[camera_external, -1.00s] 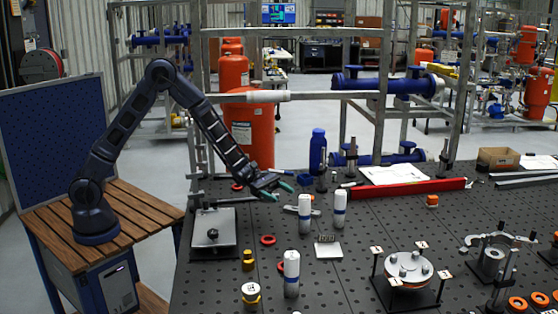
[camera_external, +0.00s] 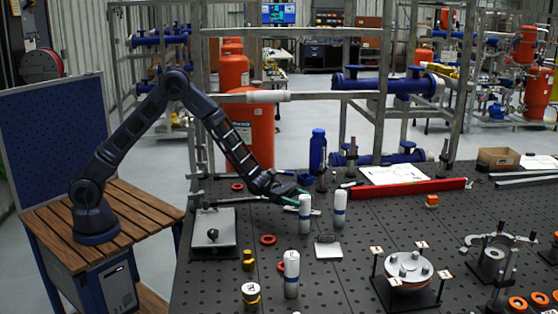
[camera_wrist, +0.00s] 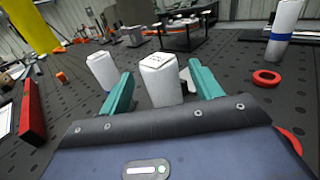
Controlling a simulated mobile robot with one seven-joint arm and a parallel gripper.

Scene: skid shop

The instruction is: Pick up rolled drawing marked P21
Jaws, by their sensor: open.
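Three white rolled drawings with blue bands stand upright on the dark perforated table. The nearer-middle roll (camera_external: 304,222) stands between the open teal fingers of my gripper (camera_external: 306,203). In the wrist view this roll (camera_wrist: 160,84) is centred between the fingertips of my gripper (camera_wrist: 161,76), with dark writing on its top that I cannot read. A second roll (camera_external: 339,208) stands just to its right; it is at the left in the wrist view (camera_wrist: 102,71). The third roll (camera_external: 291,275) stands nearer the camera, at the right in the wrist view (camera_wrist: 285,28). I cannot tell which is P21.
A red bar (camera_external: 410,188) lies at the back right. Red rings (camera_external: 268,240), a small silver block (camera_external: 328,249) and yellow-brass pieces (camera_external: 248,262) lie nearby. A round flange fixture (camera_external: 408,268) stands at the front right.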

